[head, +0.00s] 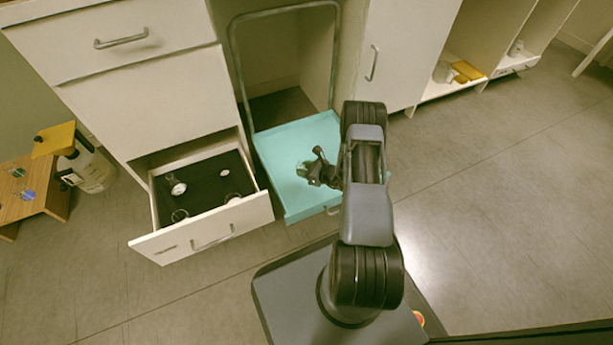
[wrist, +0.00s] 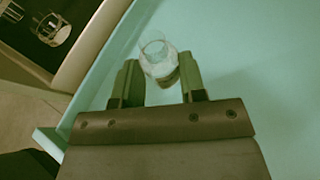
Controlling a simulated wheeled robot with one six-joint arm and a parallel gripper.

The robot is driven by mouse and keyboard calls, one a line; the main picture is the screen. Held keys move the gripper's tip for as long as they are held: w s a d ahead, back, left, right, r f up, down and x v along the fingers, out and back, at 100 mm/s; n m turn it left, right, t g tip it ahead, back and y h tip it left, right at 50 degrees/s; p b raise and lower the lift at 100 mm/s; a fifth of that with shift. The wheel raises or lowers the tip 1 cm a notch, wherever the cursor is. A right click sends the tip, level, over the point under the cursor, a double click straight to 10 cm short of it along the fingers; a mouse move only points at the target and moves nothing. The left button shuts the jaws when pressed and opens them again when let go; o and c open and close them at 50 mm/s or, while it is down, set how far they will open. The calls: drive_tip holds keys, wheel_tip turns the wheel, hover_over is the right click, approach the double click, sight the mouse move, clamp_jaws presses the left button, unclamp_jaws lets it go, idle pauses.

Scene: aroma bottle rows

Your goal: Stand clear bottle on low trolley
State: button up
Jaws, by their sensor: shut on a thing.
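The clear bottle (wrist: 160,58) is between the two fingers of my gripper (wrist: 158,82) in the wrist view, and its round open-looking top faces the camera. The fingers are shut on it. In the head view my gripper (head: 308,172) is over the turquoise low trolley (head: 285,143), whose top also fills much of the wrist view (wrist: 255,75). The bottle is hard to make out in the head view. I cannot tell whether its base touches the trolley top.
An open drawer (head: 203,240) with a dark insert holding several small round items is left of the trolley. The trolley's handle frame (head: 232,58) rises at the back. Open floor lies right.

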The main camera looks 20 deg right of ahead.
drive_tip(key=shift+d+f, duration=0.25)
drive_tip(key=shift+f, duration=0.1)
drive_tip(key=shift+d+f+b, duration=0.15)
drive_tip(key=shift+f+b, duration=0.8)
drive_tip(key=shift+f, duration=0.7)
drive_tip(key=shift+f, duration=0.1)
drive_tip(key=o, duration=0.9)
